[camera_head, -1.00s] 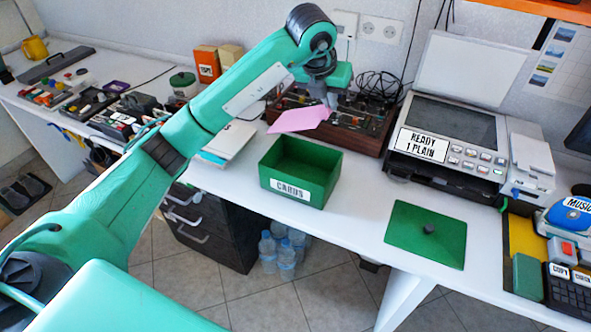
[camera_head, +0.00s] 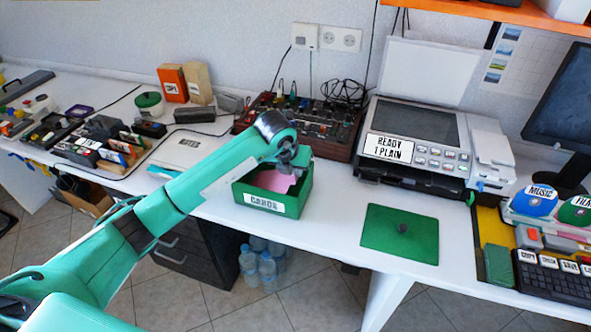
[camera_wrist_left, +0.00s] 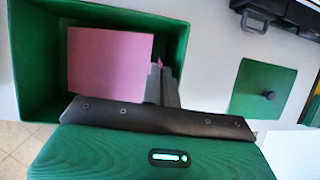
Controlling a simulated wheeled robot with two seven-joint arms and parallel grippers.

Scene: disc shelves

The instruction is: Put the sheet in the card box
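The pink sheet (camera_head: 272,181) is inside the opening of the green card box (camera_head: 265,203), which has a CARDS label on its front. My left gripper (camera_head: 291,166) is at the box's back right, reaching down into it. In the left wrist view the sheet (camera_wrist_left: 108,66) lies left of the narrow fingers (camera_wrist_left: 166,82), within the box walls (camera_wrist_left: 36,62). The fingers are close together, with a bit of pink between their tips, so they are shut on the sheet's edge. Whether the sheet touches the box floor cannot be told. My right gripper is not in view.
A green lid (camera_head: 400,234) with a dark knob lies flat right of the box. A printer (camera_head: 425,140) stands behind it, and a brown rack of gear (camera_head: 318,125) is behind the box. A white closed case (camera_head: 190,152) lies to the left.

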